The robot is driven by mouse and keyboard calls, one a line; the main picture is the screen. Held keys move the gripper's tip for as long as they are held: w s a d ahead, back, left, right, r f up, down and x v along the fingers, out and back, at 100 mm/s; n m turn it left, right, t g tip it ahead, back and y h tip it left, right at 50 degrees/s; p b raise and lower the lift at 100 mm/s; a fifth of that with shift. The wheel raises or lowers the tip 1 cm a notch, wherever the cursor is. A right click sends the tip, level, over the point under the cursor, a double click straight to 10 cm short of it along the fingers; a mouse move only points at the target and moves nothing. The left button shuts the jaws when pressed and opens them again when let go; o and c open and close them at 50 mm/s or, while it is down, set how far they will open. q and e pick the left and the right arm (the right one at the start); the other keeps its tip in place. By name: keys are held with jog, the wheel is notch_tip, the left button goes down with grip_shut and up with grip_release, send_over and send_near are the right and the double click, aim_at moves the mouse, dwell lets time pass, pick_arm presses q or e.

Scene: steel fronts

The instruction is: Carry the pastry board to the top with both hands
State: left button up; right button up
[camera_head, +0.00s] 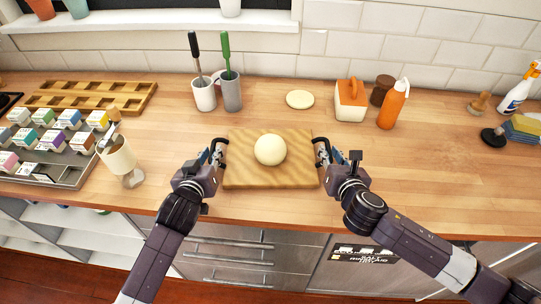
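The pastry board (245,177) is a light wooden rectangle, flat and level at the middle of the wooden counter near its front edge. A pale round dough ball (270,150) sits on its middle. My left gripper (219,152) is at the board's left edge, and my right gripper (321,152) is at its right edge. Both have their fingertips close against the board's sides. I cannot tell whether the fingers are closed on it. The board's underside is hidden, and I cannot tell whether it rests on the counter.
To the left stand a cup-like holder on a stand (118,158), a tray of small boxes (72,180) and a wooden compartment tray (92,95). Two cups with utensils (231,93), a pale disc (300,99), an orange-white container (350,103) and an orange bottle (392,106) stand behind.

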pick_arm(q)
jog(key=shift+w+f, duration=0.2)
jog(key=shift+w, duration=0.4)
pick_arm(e)
jog(key=shift+w+f, duration=0.2)
jog(key=shift+w, duration=0.2)
pick_arm(q)
grip_shut()
pick_arm(e)
grip_shut()
pick_arm(q)
jog(key=shift+r, duration=0.15)
pick_arm(e)
jog(key=shift+r, duration=0.2)
